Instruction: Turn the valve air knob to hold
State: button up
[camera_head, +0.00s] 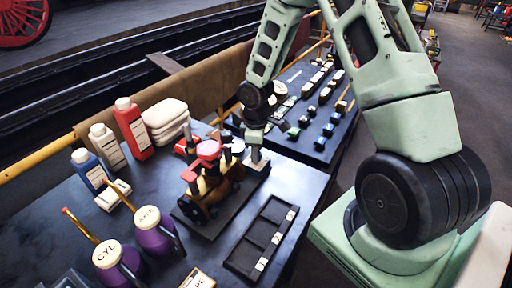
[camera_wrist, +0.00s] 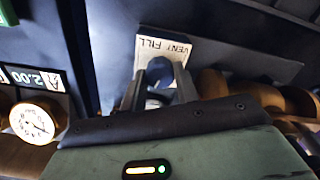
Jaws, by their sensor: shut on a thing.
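In the wrist view my gripper (camera_wrist: 160,92) has its two fingers on either side of a small dark blue-grey knob (camera_wrist: 160,70) and is shut on it. A cream plate (camera_wrist: 185,48) behind the knob reads VENT and FILL; no HOLD mark is readable, and the fingers and knob cover part of the plate. The knob's pointing direction is unclear. The valve knob itself is hidden there.
In the head view a black tray (camera_head: 245,255), purple oil cans (camera_head: 152,232), a red bottle (camera_head: 133,128) and folded cloths (camera_head: 166,120) surround the fitting.

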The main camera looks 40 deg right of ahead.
jog(key=shift+n+p, duration=0.5)
jog(key=shift+n, duration=0.8)
jog(key=o, duration=1)
jog(key=shift+c, duration=0.2)
notch_tip(320, 180, up, 18)
jog(key=shift+f+b, duration=0.25)
jog(key=shift+b, duration=0.05)
jog(key=shift+a, duration=0.1)
